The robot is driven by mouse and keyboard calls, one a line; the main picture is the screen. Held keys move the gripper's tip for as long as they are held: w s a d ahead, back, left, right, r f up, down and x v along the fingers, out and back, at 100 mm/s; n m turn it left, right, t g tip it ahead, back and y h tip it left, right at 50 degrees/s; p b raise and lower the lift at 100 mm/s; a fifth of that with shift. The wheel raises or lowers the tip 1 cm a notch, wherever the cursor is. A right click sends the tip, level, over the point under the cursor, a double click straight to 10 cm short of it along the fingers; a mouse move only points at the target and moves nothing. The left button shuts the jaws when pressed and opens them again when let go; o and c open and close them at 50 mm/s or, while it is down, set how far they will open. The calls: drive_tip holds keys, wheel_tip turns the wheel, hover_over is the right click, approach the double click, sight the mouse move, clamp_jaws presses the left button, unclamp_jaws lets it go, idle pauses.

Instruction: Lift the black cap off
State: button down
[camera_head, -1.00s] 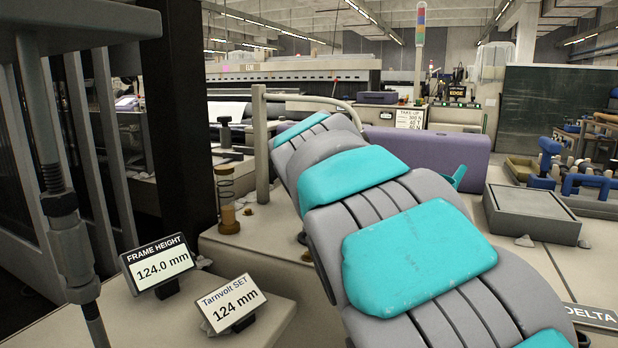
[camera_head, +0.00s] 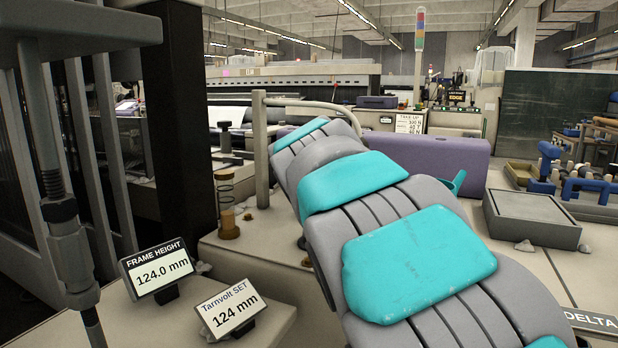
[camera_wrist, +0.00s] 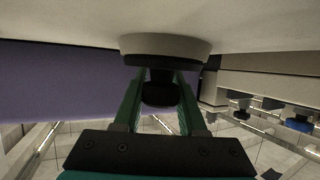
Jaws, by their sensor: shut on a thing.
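In the wrist view, which looks upside down, my gripper (camera_wrist: 160,104) has its two green fingers on either side of a dark rounded black cap (camera_wrist: 160,92). The fingers are closed on it. The cap is at a pale round base with a dark rim (camera_wrist: 165,46), against a pale surface. I cannot tell whether any gap has opened between cap and base. In the head view my grey and teal arm hides the cap and nearly all of the gripper; a small teal part (camera_head: 458,181) shows beside the arm.
A long purple block (camera_head: 430,158) lies behind the arm. A grey box (camera_head: 531,216) and blue fittings (camera_head: 585,187) stand to the right. A spring post (camera_head: 226,205) and two signs, FRAME HEIGHT (camera_head: 158,269) and Tarnvolt SET (camera_head: 230,308), are at the left.

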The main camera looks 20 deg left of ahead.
drive_tip(key=shift+r, duration=0.15)
wheel_tip(320, 180, up, 10)
idle(0.7)
drive_tip(key=c, duration=1.1)
unclamp_jaws()
clamp_jaws()
